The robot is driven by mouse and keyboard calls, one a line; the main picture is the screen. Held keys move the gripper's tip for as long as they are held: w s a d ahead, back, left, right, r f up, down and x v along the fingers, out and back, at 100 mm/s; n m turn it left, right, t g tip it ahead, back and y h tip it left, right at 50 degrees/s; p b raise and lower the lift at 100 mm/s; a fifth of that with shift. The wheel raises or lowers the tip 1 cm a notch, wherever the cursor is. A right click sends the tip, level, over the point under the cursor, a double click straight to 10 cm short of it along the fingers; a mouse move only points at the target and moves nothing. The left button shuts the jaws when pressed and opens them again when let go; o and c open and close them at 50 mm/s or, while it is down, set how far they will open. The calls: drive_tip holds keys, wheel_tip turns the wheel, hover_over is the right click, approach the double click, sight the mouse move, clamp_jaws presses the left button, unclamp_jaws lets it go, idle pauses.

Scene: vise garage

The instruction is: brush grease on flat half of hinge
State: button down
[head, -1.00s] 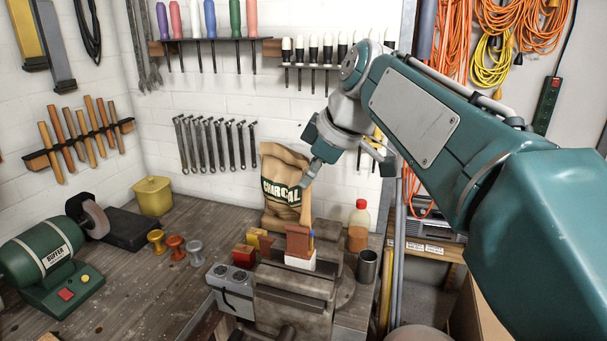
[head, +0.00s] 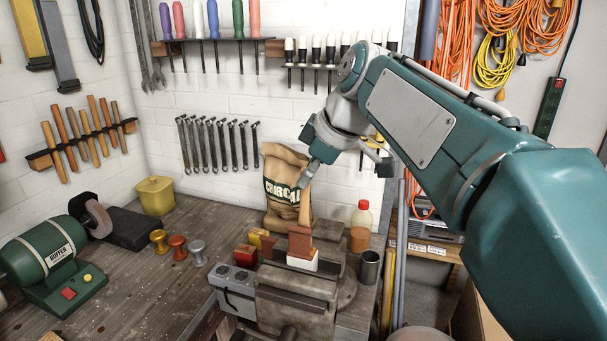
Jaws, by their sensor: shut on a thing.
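A brush stands upright over the bench vise (head: 290,283), with a tan wooden handle (head: 306,208), a reddish-brown middle (head: 299,240) and a white lower end (head: 302,263). My gripper (head: 308,183) is shut on the top of the handle, in front of the charcoal bag. The white end is low over the vise jaws; I cannot tell if it touches anything. I cannot make out the hinge or its flat half; the brush and vise may hide it.
A red block (head: 245,256) and a yellow block (head: 258,238) are left of the brush. A charcoal bag (head: 283,185) stands behind. A bottle (head: 361,222) and a metal cup (head: 369,268) are at right.

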drive_tip(key=shift+s+d, duration=0.15)
drive_tip(key=shift+d, duration=0.25)
drive_tip(key=shift+a, duration=0.1)
drive_tip(key=shift+w+a+f, duration=0.1)
drive_tip(key=shift+w+a, duration=0.15)
drive_tip(key=shift+a, duration=0.4)
drive_tip(key=shift+d, duration=0.15)
drive_tip(key=shift+s+d, duration=0.25)
drive_tip(key=shift+d, duration=0.35)
drive_tip(key=shift+a, duration=0.1)
drive_tip(key=shift+w+a, duration=0.25)
drive_tip(key=shift+a, duration=0.4)
